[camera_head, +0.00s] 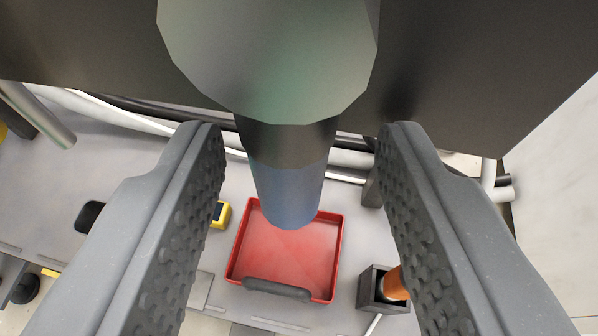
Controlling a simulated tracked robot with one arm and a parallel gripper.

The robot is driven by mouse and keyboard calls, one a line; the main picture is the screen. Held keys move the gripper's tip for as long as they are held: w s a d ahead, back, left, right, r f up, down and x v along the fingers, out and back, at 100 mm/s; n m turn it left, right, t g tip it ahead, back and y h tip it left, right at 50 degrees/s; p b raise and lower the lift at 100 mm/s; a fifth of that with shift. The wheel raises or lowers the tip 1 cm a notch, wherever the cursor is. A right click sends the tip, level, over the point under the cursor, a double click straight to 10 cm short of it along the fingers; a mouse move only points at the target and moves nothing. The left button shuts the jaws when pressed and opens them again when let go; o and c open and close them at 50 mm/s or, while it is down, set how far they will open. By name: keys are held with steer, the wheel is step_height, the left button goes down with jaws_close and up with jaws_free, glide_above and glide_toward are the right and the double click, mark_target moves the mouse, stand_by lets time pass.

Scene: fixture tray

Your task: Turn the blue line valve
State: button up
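My gripper (300,130) is open, with one dark grey textured finger on each side of the picture. Between the fingers is a cylindrical fitting (270,50) with a faceted pale grey-green head. Below the head it narrows to a dark collar and then a bluish cylindrical section (287,190). Gaps show between this fitting and both fingers, so nothing is gripped. The bluish part may belong to the blue line valve, but I cannot tell for sure. No separate valve handle can be made out.
A red tray (238,262) lies below on the grey surface. A yellow device (220,214) is left of it, and a dark holder with an orange item (393,285) is right. Pipes (130,118) run behind. A dark panel (480,70) fills the top.

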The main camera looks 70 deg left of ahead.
steer(key=p+v, duration=0.1)
steer(key=v, duration=1.3)
steer(key=shift+f, duration=0.15)
